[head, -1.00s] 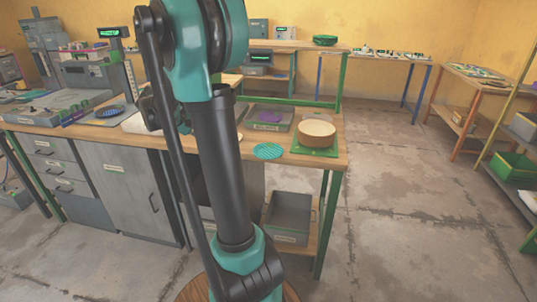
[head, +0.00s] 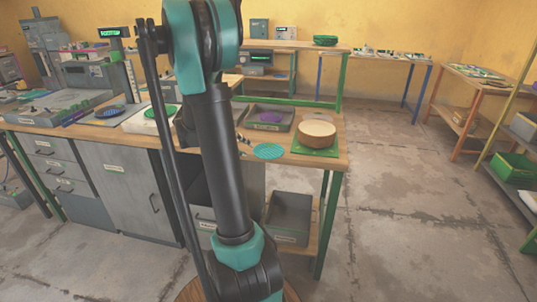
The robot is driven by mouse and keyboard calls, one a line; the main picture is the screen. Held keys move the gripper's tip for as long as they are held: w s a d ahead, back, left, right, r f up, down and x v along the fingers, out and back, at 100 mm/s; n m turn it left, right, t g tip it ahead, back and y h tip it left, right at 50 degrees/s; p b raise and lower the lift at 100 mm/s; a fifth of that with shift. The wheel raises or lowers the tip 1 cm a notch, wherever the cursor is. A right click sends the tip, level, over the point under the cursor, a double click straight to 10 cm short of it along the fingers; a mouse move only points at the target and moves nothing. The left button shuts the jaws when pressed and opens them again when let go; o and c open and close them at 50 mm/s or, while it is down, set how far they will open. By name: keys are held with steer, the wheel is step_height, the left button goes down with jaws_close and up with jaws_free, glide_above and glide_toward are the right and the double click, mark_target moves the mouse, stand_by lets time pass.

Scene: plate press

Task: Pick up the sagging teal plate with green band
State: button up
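A flat teal disc with a striped look (head: 268,151) lies on the wooden bench top (head: 258,173), right of my arm and near the front edge. It looks like the teal plate, but a green band or a sag is too small to make out. My gripper (head: 243,141) is mostly hidden behind my own arm. Small dark parts of it show just left of the teal disc, with no clear contact. Its opening cannot be seen.
A round tan block (head: 317,133) on a green base stands right of the disc. A grey tray (head: 267,118) holding a purple item sits behind. A green disc (head: 163,112) lies on a white slab at left. A grey bin (head: 289,219) stands below the bench.

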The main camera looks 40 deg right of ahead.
mark_target(256, 154)
steer(key=x, duration=0.5)
steer(key=shift+s+a, duration=0.15)
steer(key=shift+s, duration=0.05)
steer(key=shift+c, duration=0.5)
jaws_close()
